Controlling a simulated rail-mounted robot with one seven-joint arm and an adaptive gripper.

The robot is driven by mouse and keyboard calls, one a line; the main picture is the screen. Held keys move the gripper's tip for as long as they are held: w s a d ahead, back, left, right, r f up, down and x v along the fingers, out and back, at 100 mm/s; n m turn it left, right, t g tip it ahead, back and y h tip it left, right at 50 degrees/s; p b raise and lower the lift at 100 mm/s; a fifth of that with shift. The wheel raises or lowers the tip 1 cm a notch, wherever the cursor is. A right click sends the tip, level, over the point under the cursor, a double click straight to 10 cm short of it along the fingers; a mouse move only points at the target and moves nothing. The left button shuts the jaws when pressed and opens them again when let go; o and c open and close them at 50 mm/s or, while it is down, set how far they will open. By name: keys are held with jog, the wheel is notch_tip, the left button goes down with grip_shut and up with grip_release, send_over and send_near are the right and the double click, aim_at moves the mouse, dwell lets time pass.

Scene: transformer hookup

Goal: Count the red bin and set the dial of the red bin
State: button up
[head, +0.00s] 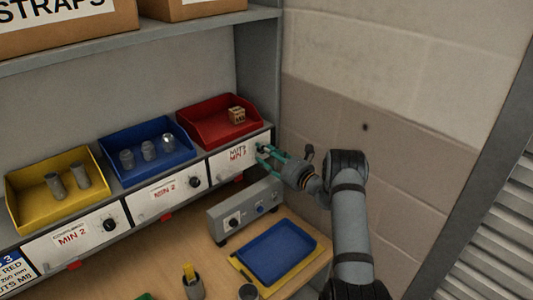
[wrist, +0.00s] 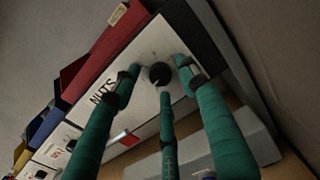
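The red bin (head: 200,131) stands at the right end of the shelf, with a small tan cluster of pieces (head: 237,115) at its right side; I cannot count the pieces. Its white panel (head: 226,161) below is marked "NUTS" and "MIN", with the digit unclear. The black round dial shows in the wrist view (wrist: 160,74) on that panel. My gripper (head: 268,155) has three teal fingers spread at the panel. In the wrist view my gripper (wrist: 160,80) is open, its fingertips around the dial with gaps visible. In the head view the fingers partly hide the dial.
A blue bin (head: 118,146) and a yellow bin (head: 30,215) with grey cylinders stand to the left, above panels with dials. Below are a grey control box (head: 222,222) and a blue tray (head: 290,243) on the bench. A wall is close on the right.

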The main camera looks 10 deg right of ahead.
jog(key=c, duration=1)
grip_shut()
jog(key=shift+f, duration=0.1)
jog(key=shift+f+m+b, duration=0.15)
jog(key=shift+m+b, duration=0.45)
jog(key=shift+m, duration=0.1)
jog(key=m, duration=0.3)
jog(key=shift+s+b, duration=0.1)
jog(key=shift+b, duration=0.3)
jog(key=o, duration=0.6)
grip_release()
jog(key=o, duration=0.4)
jog(key=shift+r, duration=0.2)
